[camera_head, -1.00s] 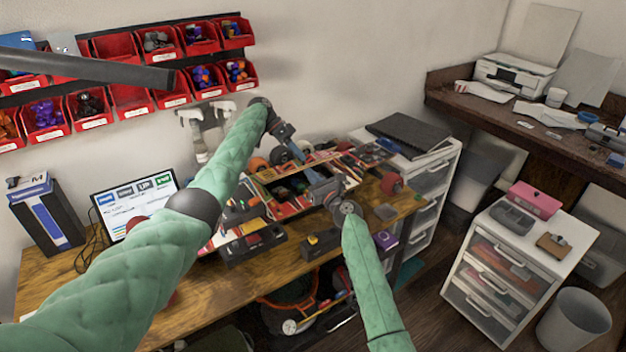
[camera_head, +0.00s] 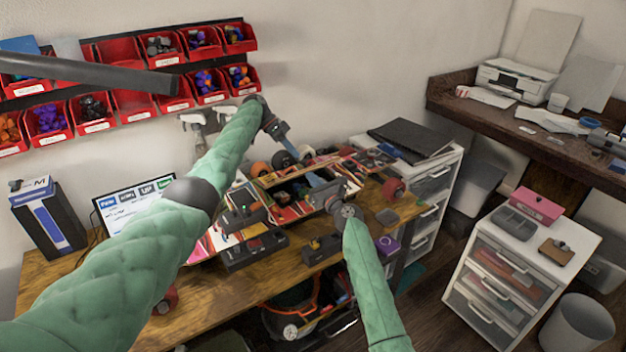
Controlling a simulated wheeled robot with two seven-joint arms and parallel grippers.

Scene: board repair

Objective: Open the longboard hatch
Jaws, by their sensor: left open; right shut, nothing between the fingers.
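The longboard (camera_head: 262,212) appears to lie across the wooden workbench, with its wheels showing. A dark opening (camera_head: 290,188) with reddish edges shows in its middle; I cannot clearly tell the hatch lid from the parts around it. My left gripper (camera_head: 291,154) reaches down over the far side of the opening, with its fingers apart and nothing seen between them. My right gripper (camera_head: 308,203) points left over the near right side of the opening, shut and empty. My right wrist hides part of the board there, and my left forearm hides its left part.
Red bins (camera_head: 130,103) hang on the wall. A black tool case (camera_head: 252,250) lies at the front. A white drawer unit (camera_head: 432,180) stands at the bench's right end.

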